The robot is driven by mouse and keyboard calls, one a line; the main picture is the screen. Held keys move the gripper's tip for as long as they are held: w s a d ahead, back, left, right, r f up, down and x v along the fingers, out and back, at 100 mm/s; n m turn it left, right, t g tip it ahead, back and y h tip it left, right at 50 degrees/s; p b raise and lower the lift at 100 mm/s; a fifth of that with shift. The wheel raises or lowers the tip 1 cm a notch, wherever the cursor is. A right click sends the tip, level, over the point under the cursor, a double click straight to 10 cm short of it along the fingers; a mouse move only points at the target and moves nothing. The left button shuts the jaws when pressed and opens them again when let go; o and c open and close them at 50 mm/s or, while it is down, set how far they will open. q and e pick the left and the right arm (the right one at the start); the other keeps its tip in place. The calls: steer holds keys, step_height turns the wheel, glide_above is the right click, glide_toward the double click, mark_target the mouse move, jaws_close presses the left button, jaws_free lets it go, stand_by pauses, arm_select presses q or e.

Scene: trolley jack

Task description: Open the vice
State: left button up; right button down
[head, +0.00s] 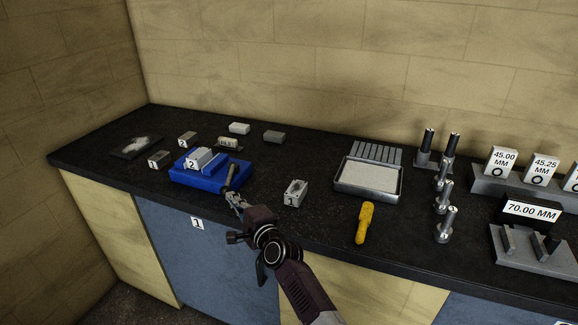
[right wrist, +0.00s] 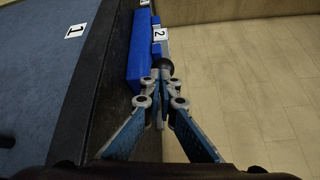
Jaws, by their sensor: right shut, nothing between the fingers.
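The blue vice (head: 207,180) stands on the dark bench, left of centre in the head view. A grey block (head: 198,158) labelled 2 sits at its top, seemingly between the jaws. The vice's dark handle (head: 231,174) sticks up at its right front side. My right gripper (head: 232,196) is shut and empty, its fingertips close to the handle; I cannot tell whether they touch. In the right wrist view, the shut fingertips (right wrist: 160,84) point at a dark round knob (right wrist: 164,66) beside the blue vice (right wrist: 139,48). My left gripper is not in view.
A grey block (head: 294,193) labelled 1 lies right of the vice, with a tray (head: 368,178) and a yellow tool (head: 364,222) beyond. Several small blocks lie behind and left of the vice. Metal pins and gauge blocks fill the right side.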

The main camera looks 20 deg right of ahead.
steer(key=shift+s+a+r, duration=0.15)
steer(key=shift+a+r, duration=0.25)
steer(key=shift+a, duration=0.3)
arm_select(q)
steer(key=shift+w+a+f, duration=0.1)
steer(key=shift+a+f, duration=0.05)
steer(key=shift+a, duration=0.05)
arm_select(e)
steer(key=d+v, duration=0.1)
steer(key=v, duration=1.1)
steer(key=shift+d+f, duration=0.2)
steer(key=shift+f, duration=0.15)
steer(key=shift+f, duration=0.1)
